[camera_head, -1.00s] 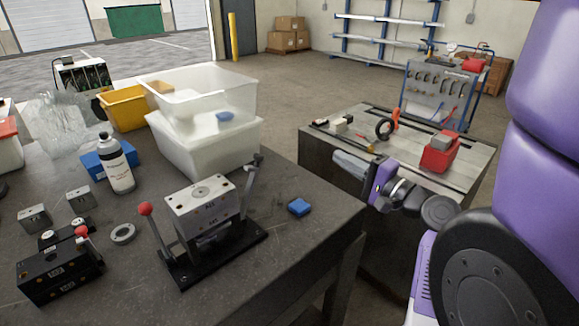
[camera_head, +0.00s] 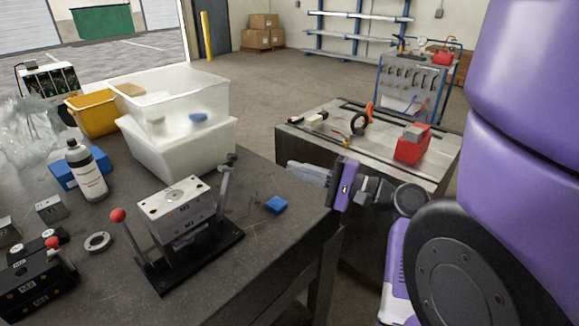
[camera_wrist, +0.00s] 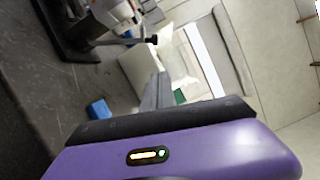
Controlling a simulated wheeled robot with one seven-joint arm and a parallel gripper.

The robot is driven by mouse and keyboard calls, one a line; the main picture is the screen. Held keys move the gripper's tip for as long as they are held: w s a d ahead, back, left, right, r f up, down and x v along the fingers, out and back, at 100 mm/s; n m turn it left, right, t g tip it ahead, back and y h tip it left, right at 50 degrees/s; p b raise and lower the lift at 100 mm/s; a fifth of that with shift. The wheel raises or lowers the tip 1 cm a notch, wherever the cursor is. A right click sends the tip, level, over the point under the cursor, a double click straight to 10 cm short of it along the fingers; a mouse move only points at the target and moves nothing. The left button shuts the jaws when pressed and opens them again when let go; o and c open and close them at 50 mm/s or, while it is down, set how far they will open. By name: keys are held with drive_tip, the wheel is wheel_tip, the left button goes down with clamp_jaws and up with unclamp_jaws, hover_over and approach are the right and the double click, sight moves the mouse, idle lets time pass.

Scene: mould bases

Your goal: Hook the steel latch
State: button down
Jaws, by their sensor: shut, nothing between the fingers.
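A steel mould base (camera_head: 178,208) marked M3 stands on a black plate (camera_head: 205,265) on the dark bench. A red-knobbed lever (camera_head: 127,235) leans at its left. A grey steel arm with a dark end (camera_head: 224,187) rises at its right; I cannot tell for sure whether this is the latch or whether it is hooked. My gripper (camera_head: 292,172) is past the bench's right edge, apart from the mould base and to its right. Its fingers are together and empty. In the wrist view the fingers (camera_wrist: 158,90) point up the picture, and the mould base (camera_wrist: 105,12) is at upper left.
A blue block (camera_head: 276,205) lies on the bench between the mould base and my gripper. Stacked bins (camera_head: 175,150) stand behind the mould base. A black M2 block (camera_head: 38,285) sits at front left. A second table (camera_head: 385,165) with a red box (camera_head: 412,145) stands behind my gripper.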

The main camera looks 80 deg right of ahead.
drive_tip(key=w+r+p, duration=0.1)
drive_tip(key=w+p, duration=0.1)
drive_tip(key=w, duration=0.9)
drive_tip(key=shift+r, duration=0.25)
drive_tip(key=shift+a, duration=0.2)
drive_tip(key=w+a+r+n+g+p, duration=0.1)
drive_tip(key=w+a+r+n+p, duration=0.2)
drive_tip(key=w+a+n+p, duration=0.1)
drive_tip(key=a+n, duration=0.1)
drive_tip(key=a, duration=0.1)
drive_tip(key=shift+a+y+p, duration=0.35)
drive_tip(key=shift+y, duration=0.05)
drive_tip(key=shift+w, duration=0.15)
